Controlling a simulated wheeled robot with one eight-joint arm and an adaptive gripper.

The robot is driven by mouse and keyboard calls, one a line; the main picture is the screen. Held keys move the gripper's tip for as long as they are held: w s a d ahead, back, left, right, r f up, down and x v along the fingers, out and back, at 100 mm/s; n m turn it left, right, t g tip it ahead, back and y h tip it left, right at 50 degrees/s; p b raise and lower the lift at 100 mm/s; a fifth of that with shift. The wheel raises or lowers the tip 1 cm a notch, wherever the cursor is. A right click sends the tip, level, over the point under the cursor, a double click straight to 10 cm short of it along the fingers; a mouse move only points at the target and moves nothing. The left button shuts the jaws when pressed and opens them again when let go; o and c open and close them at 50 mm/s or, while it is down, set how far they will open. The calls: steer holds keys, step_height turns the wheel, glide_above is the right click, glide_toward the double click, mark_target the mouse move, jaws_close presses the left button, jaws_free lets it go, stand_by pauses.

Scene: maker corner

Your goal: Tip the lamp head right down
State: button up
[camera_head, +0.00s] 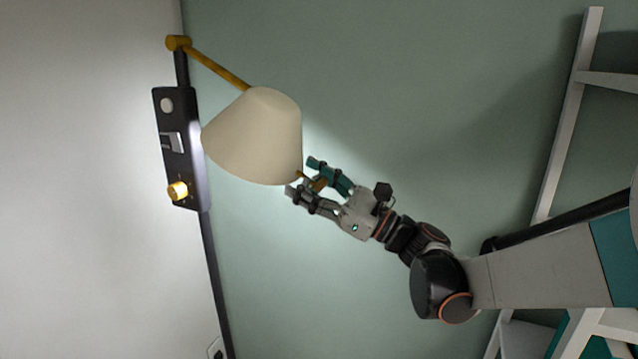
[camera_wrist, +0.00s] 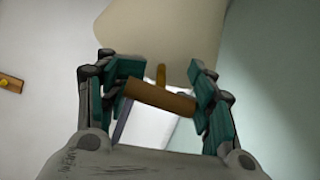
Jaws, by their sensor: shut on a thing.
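The lamp head is a cream cone-shaped shade (camera_head: 256,138) on a brass arm (camera_head: 218,68). The arm runs from a brass joint (camera_head: 178,43) at the upper left. My gripper (camera_head: 306,178) is beside the shade's lower right edge. It is shut on a small brown bar handle (camera_wrist: 160,98) that sits across between its fingers. A thin brass stem (camera_wrist: 161,74) links the handle toward the shade, which fills the top of the wrist view (camera_wrist: 165,35). The inside of the shade is hidden.
A white rack (camera_head: 566,115) stands at the right. The green wall (camera_head: 400,70) around the lamp is clear.

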steer(key=shift+a+f+b, duration=0.3)
steer(key=shift+a+f, duration=0.1)
steer(key=shift+f, duration=0.25)
steer(key=o, duration=1.8)
steer(key=shift+a, duration=0.15)
steer(key=shift+w, duration=0.1)
steer(key=v, duration=1.2)
